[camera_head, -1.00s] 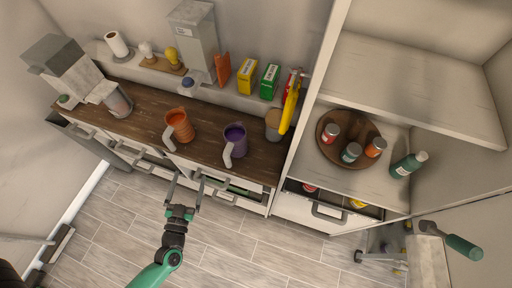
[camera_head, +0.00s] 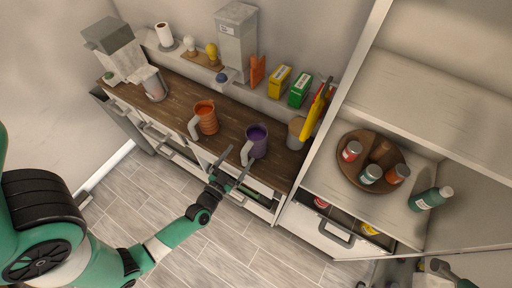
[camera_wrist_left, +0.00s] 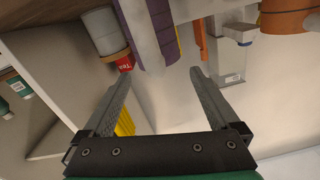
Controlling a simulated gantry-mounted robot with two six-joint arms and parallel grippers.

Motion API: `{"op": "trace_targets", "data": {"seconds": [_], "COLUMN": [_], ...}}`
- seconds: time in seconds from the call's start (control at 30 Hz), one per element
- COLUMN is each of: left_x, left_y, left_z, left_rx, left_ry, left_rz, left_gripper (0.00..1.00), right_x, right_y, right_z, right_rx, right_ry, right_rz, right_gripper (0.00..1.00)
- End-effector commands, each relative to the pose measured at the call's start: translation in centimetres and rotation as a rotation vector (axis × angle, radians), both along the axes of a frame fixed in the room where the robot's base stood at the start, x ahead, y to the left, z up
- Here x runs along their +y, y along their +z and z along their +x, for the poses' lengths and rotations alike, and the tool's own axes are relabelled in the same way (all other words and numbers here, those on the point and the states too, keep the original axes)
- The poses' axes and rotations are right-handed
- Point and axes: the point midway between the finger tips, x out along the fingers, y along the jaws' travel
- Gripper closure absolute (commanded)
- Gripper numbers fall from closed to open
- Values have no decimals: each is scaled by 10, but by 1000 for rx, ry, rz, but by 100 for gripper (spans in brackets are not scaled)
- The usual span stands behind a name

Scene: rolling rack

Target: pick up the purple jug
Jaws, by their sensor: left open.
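The purple jug (camera_head: 257,146) stands upright on the dark wooden counter in the head view, its pale handle on the left side. In the left wrist view part of the purple jug (camera_wrist_left: 165,22) shows at the top, cut off by the edge. My left gripper (camera_head: 237,165) is open and empty, in front of the counter edge and just short of the jug's handle side. In the left wrist view the two fingers of my left gripper (camera_wrist_left: 158,82) are spread apart with nothing between them. My right gripper does not show.
An orange jug (camera_head: 207,122) stands left of the purple jug. A jar with a wooden lid (camera_head: 296,134) and a yellow item (camera_head: 313,118) stand to its right, close to the tall rack. Drawers with handles (camera_head: 158,140) are below the counter edge.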

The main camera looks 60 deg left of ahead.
Motion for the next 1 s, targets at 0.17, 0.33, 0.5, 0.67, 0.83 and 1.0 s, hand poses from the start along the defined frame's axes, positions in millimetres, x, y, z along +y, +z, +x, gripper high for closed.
{"op": "trace_targets", "data": {"seconds": [0.17,0.33,0.5,0.67,0.83,1.0], "left_x": [9,23,26,26,26,26], "left_y": [-1,-3,-2,-2,-2,-3], "left_z": [17,40,45,45,45,44], "left_rx": [-2,-1,0,0,0,0], "left_ry": [1,1,0,0,0,0], "left_rz": [0,1,0,0,0,0], "left_gripper": [5,5,5,14,45,75], "right_x": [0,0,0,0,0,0], "right_y": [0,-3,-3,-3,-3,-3], "right_z": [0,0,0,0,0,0], "right_rx": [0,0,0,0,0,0], "right_ry": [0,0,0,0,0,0], "right_rz": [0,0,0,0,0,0], "right_gripper": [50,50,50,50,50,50]}}
